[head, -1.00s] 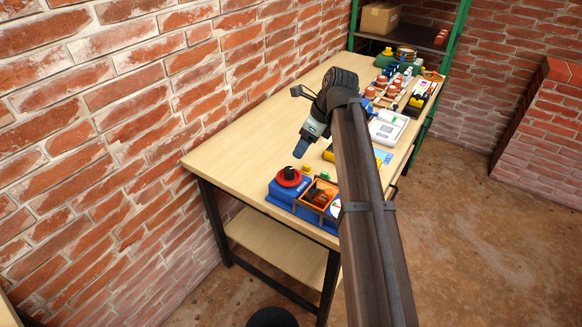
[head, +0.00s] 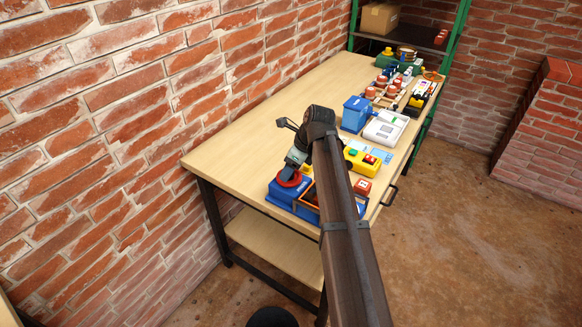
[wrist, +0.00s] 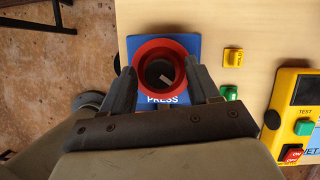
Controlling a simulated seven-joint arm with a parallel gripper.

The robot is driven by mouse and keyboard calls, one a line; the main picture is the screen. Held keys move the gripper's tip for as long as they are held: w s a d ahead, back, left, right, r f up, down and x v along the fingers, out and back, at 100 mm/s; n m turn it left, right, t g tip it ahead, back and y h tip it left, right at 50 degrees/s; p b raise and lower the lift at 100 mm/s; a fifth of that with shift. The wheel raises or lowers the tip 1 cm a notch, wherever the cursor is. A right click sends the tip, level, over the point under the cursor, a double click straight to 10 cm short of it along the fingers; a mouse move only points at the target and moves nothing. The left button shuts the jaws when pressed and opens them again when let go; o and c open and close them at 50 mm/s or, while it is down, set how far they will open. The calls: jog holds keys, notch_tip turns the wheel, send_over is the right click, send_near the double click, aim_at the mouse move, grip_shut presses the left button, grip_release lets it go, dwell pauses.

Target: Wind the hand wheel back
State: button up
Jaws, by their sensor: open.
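The hand wheel is a red ring on a blue press (head: 280,194) at the near end of the bench. In the head view the red hand wheel (head: 290,179) is partly covered by my gripper (head: 293,168), which is right over it. In the wrist view the wheel (wrist: 160,67) shows as a thick red ring with a dark middle and a pale mark inside. My gripper (wrist: 160,85) is open, with one finger at each side of the wheel. I cannot tell whether the fingers touch the rim. The blue base with the word PRESS (wrist: 186,44) lies beneath.
A yellow control box (head: 360,158) with buttons stands to the right, also in the wrist view (wrist: 293,100). A small yellow block (wrist: 233,57) and a green block (wrist: 230,92) lie nearer the wheel. The bench top (head: 250,140) is clear towards the wall.

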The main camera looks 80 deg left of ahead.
jog(key=shift+c, duration=0.2)
jog(key=c, duration=1)
jog(key=shift+a+n, duration=0.1)
jog(key=shift+n, duration=0.2)
jog(key=n+h, duration=0.1)
jog(key=n, duration=0.3)
jog(key=shift+a+g+h, duration=0.15)
jog(key=shift+g+h, duration=0.25)
jog(key=n+h, duration=0.1)
jog(key=n, duration=0.3)
jog(key=shift+a+h, duration=0.1)
jog(key=shift+h, duration=0.3)
jog(key=n, duration=0.2)
jog(key=n+h, duration=0.1)
jog(key=n, duration=0.1)
jog(key=shift+a+n+h, duration=0.1)
jog(key=shift+n+h, duration=0.2)
jog(key=shift+n, duration=0.1)
jog(key=shift+n+t+h, duration=0.5)
jog(key=shift+n+t, duration=0.3)
jog(key=shift+n, duration=1.1)
